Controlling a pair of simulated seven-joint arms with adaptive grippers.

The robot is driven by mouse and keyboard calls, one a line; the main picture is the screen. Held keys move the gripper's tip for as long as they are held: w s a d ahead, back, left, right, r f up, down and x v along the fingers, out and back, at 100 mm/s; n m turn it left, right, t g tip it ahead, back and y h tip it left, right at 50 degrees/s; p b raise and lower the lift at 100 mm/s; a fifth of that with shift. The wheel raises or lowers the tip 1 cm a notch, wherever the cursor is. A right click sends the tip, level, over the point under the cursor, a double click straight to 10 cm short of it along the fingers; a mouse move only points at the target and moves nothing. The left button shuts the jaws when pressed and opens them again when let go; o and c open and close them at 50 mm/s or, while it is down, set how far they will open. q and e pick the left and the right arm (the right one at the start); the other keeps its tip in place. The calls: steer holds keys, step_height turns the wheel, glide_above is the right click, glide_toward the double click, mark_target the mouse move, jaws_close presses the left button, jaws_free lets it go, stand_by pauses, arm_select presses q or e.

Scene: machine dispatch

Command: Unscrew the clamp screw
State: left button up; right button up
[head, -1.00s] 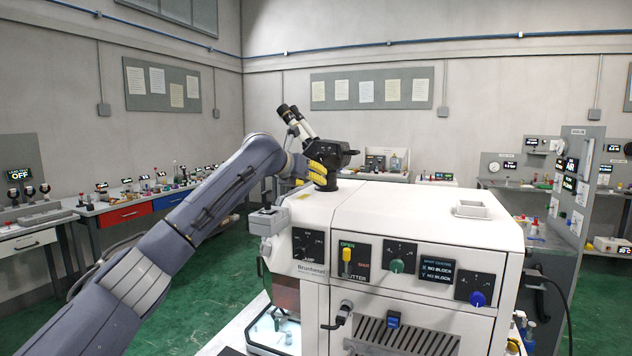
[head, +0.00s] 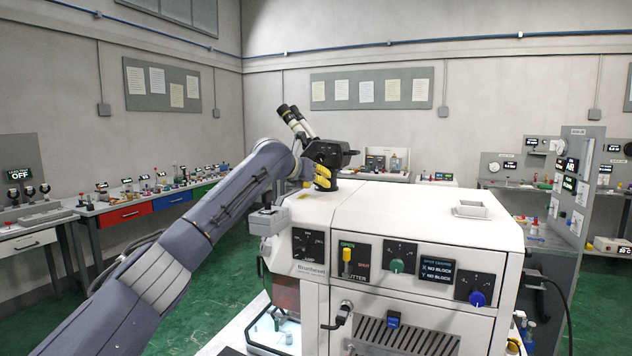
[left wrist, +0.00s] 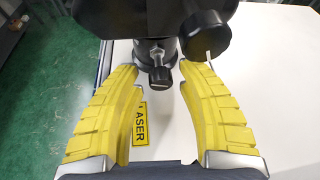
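The clamp screw (left wrist: 160,76) is a small dark knob on the collar under the black microscope head (head: 328,153), seen at the top middle of the left wrist view. My left gripper (left wrist: 162,75) has its two yellow fingers apart, one on each side of the screw. In the head view the left gripper (head: 320,175) is at the microscope's base, and the screw cannot be made out there. My right gripper is in neither view.
The microscope stands on a white machine (head: 400,205) with knobs and displays on its front. A yellow LASER label (left wrist: 140,124) is on its top. A white tray (head: 471,210) sits at the top's right. Benches with small items line the walls.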

arm_select(q)
jaws_close()
steer(key=shift+a+f+n+h, duration=0.1)
steer(key=shift+n+h, duration=0.5)
steer(key=shift+n, duration=0.4)
steer(key=shift+n+h, duration=0.8)
steer(key=shift+n, duration=0.2)
